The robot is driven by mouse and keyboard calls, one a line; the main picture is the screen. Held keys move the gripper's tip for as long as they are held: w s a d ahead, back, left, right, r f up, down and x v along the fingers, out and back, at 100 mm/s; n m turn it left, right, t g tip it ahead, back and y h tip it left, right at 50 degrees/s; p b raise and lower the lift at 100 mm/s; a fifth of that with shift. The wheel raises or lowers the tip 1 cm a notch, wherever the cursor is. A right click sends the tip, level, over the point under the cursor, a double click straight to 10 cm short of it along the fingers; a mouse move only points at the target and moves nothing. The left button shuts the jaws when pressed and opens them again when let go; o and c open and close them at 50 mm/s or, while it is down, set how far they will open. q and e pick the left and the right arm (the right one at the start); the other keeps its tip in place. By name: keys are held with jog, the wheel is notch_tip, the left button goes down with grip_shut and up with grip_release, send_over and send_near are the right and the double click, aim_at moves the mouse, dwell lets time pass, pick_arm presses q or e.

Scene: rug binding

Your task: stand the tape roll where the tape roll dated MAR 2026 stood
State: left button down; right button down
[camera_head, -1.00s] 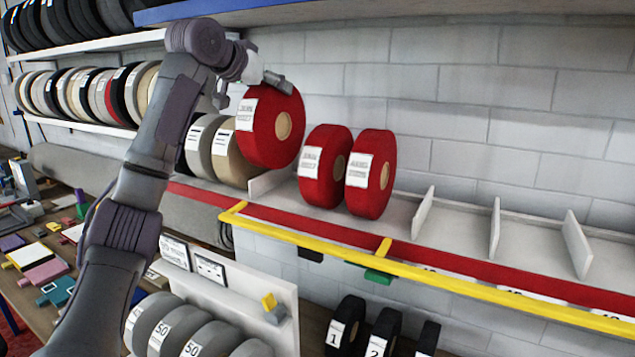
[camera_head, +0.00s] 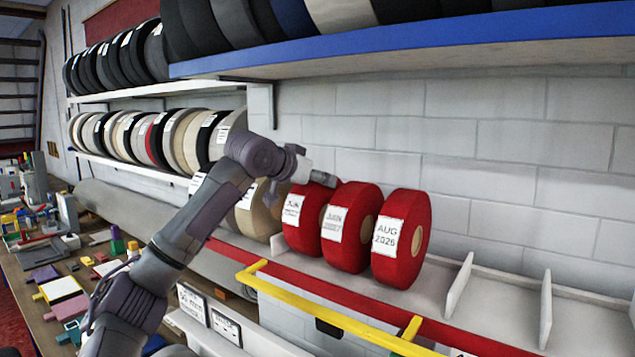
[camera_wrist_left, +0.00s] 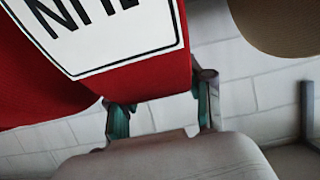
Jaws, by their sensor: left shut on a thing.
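My left gripper (camera_head: 322,179) is shut on the upper rear edge of a red tape roll (camera_head: 304,236), whose white label begins JUN; the rest is hard to read. This roll is upright at the left end of a shelf compartment, low at shelf level; I cannot tell whether it bears on the shelf. In the left wrist view the red roll (camera_wrist_left: 150,85) lies between the fingers of the gripper (camera_wrist_left: 162,108). To its right stand a second red roll (camera_head: 352,250) with a blurred label and a third red roll (camera_head: 413,268) labelled AUG 2026. No MAR 2026 label shows.
A white divider (camera_head: 275,245) and a beige roll (camera_head: 262,221) are just left of the held roll. Empty compartments with dividers (camera_head: 459,287) lie to the right. A yellow rail (camera_head: 340,319) runs along the front. A blue-edged shelf (camera_head: 400,42) with dark rolls hangs above.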

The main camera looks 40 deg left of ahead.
pick_arm(q)
jog(key=shift+s+a+f, duration=0.15)
jog(key=shift+s, duration=0.1)
jog(key=c, duration=0.7)
grip_release()
jog(key=shift+f, duration=0.1)
jog(key=shift+o, duration=1.3)
pick_arm(e)
jog(key=shift+s+d, duration=0.15)
jog(key=shift+s, duration=0.75)
jog(key=shift+w, duration=0.1)
pick_arm(q)
jog(key=b+v, duration=0.4)
jog(key=v, duration=0.8)
pick_arm(e)
jog(key=f, duration=0.4)
jog(key=shift+w, duration=0.3)
jog(key=shift+s, duration=0.15)
